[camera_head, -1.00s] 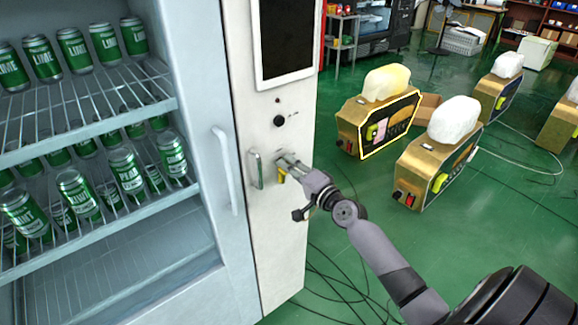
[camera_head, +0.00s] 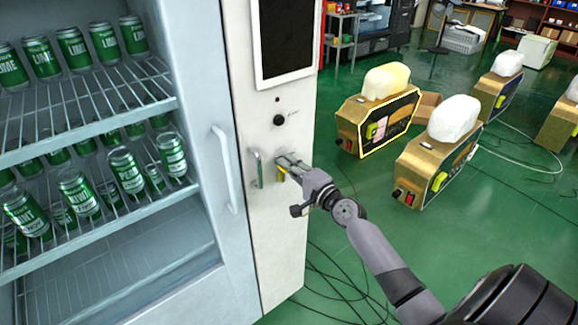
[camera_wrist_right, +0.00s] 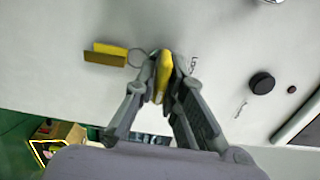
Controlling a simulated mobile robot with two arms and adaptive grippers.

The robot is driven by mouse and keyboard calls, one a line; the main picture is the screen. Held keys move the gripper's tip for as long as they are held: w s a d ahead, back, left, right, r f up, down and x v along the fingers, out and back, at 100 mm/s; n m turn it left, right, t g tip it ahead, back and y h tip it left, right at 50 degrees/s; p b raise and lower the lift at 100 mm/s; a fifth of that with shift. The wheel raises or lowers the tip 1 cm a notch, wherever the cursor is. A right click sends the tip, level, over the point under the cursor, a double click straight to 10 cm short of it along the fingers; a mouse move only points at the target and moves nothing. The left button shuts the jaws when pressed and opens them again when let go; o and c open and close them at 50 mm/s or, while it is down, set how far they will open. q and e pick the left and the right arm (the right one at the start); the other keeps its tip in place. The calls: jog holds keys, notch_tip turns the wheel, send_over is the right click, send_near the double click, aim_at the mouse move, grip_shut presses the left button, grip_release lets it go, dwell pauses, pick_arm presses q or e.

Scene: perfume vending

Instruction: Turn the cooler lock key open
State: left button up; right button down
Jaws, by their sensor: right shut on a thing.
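The cooler (camera_head: 185,130) has a glass-fronted section on the left and a white control panel (camera_head: 270,215) on the right. My right gripper (camera_head: 285,163) reaches the panel beside a small metal handle (camera_head: 257,168). In the right wrist view, the gripper (camera_wrist_right: 163,72) is shut on the yellow key (camera_wrist_right: 164,70), whose tip is against the panel. A yellow tag (camera_wrist_right: 105,53) hangs on a ring beside the key; a little yellow also shows by the fingers in the head view. The lock itself is hidden by the fingers. My left gripper is not in view.
A black knob (camera_head: 279,120) and a dark screen (camera_head: 286,40) are above the gripper on the panel. A long white door handle (camera_head: 224,168) is to the left. Gold machines (camera_head: 377,122) stand on the green floor to the right, and black cables (camera_head: 340,290) lie below.

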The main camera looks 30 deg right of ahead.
jog(key=c, duration=1.7)
grip_release()
jog(key=s, duration=0.8)
jog(key=s+d, duration=0.1)
jog(key=s, duration=0.3)
jog(key=shift+f, duration=0.1)
